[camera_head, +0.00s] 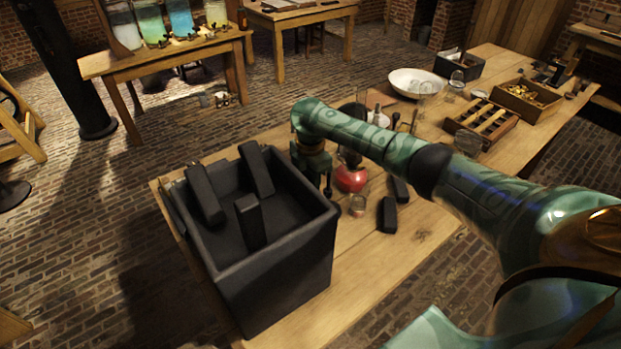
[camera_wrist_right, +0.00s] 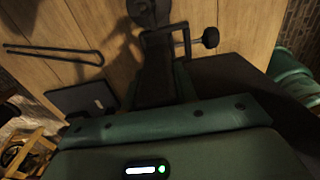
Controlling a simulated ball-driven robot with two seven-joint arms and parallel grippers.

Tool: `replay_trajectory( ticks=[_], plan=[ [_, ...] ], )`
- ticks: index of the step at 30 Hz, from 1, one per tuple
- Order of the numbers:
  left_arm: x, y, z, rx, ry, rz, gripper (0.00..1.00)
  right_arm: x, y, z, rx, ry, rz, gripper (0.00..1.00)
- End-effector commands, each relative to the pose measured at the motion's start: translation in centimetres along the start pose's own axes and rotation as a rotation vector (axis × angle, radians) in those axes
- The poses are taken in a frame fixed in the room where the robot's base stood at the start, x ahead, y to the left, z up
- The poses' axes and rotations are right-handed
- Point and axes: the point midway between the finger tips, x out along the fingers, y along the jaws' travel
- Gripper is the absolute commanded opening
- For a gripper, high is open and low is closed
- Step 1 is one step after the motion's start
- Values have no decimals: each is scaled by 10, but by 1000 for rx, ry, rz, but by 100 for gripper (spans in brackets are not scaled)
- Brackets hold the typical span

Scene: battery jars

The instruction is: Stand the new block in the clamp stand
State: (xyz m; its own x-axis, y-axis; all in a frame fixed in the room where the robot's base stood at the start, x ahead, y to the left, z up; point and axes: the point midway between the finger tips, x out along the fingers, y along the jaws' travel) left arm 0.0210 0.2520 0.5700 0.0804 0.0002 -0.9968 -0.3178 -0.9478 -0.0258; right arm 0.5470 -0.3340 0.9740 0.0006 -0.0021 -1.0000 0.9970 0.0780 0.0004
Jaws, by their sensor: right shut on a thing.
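My right gripper (camera_head: 318,180) is behind the dark box in the head view, fingers pointing down. It is shut on a dark block (camera_wrist_right: 153,72), which stretches away from the gripper in the right wrist view. A dark clamp with a round screw knob (camera_wrist_right: 210,38) shows right beside the block there. Whether the block sits inside the clamp or only beside it, I cannot tell. In the head view the arm and box hide most of the stand and the held block. Two dark blocks (camera_head: 388,213) lie on the table to the right. My left gripper is out of view.
The large dark box (camera_head: 285,267) stands at the table's left end with several dark blocks (camera_head: 204,195) in it. A red-based vessel (camera_head: 351,179) and a small glass (camera_head: 357,204) stand close right of my gripper. A white bowl (camera_head: 415,82) is farther back.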

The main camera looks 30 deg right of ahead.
Motion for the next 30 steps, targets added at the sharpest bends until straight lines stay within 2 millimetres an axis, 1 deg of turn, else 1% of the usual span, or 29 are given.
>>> replay_trajectory(
  ticks=[8, 21, 30],
  plan=[
    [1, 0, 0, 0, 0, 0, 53, 2, 0, 0, 0, 0, 0, 0],
    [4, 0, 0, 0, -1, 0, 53, 15, 0, -1, 0, 1, 0, 0],
    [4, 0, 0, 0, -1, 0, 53, 16, 0, 0, 0, 0, 1, 0]
  ],
)
